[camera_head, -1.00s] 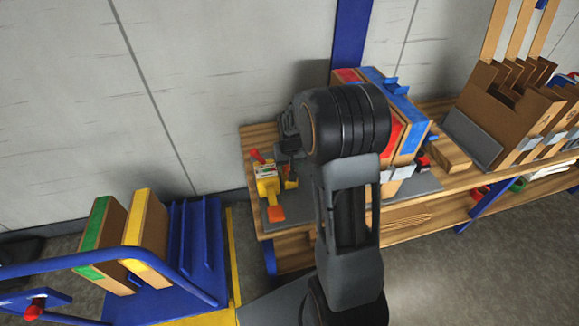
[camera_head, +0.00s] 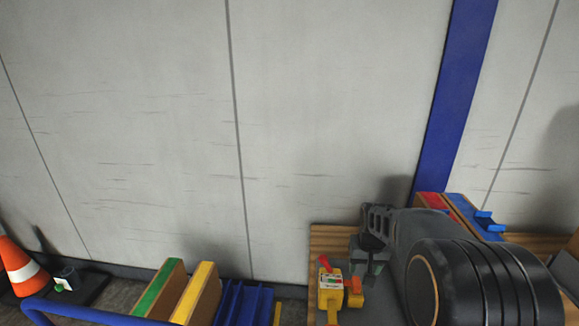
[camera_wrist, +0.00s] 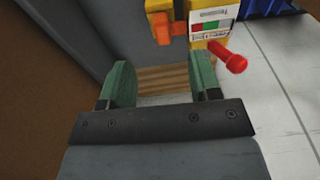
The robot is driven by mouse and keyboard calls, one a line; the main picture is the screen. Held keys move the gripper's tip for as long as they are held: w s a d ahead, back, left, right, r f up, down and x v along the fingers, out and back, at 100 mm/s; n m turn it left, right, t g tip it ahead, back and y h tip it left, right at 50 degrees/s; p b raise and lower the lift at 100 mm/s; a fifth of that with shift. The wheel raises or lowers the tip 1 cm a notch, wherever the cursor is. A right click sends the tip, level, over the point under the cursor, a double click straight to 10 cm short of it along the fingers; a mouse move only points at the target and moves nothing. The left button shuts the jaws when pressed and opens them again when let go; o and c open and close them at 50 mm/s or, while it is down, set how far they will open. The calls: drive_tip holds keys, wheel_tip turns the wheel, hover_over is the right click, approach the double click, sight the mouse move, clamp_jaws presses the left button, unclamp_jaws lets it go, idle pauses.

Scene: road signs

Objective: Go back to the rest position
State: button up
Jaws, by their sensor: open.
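My gripper (camera_wrist: 163,85) is open in the wrist view. Its two green fingertips stand apart with nothing between them, and a strip of wooden bench (camera_wrist: 165,78) shows beyond them. In the head view my gripper (camera_head: 366,262) is above the left end of the wooden bench (camera_head: 325,240), partly hidden by my arm. A yellow tool with a red knob and an orange part (camera_head: 331,291) stands to its left. It also shows close ahead in the wrist view (camera_wrist: 208,15), beyond the fingertips and apart from them.
Red-topped and blue-topped boxes (camera_head: 462,214) stand behind my arm at the right. An orange cone (camera_head: 17,268) stands at far left. A grey wall (camera_head: 130,120) closes the back.

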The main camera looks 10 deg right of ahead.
drive_tip(key=s+a+r+n+t+p, duration=0.1)
drive_tip(key=s+a+r+p, duration=0.3)
drive_tip(key=s+r+p, duration=0.4)
drive_tip(key=s+a+r+n+t+p, duration=0.1)
drive_tip(key=s+a+r+p, duration=0.4)
drive_tip(key=r, duration=0.8)
drive_tip(key=s+p, duration=0.2)
drive_tip(key=shift+s+a+n+p, duration=0.2)
drive_tip(key=shift+s+n+p, duration=0.1)
drive_tip(key=shift+s+p, duration=0.05)
drive_tip(key=shift+c, duration=0.3)
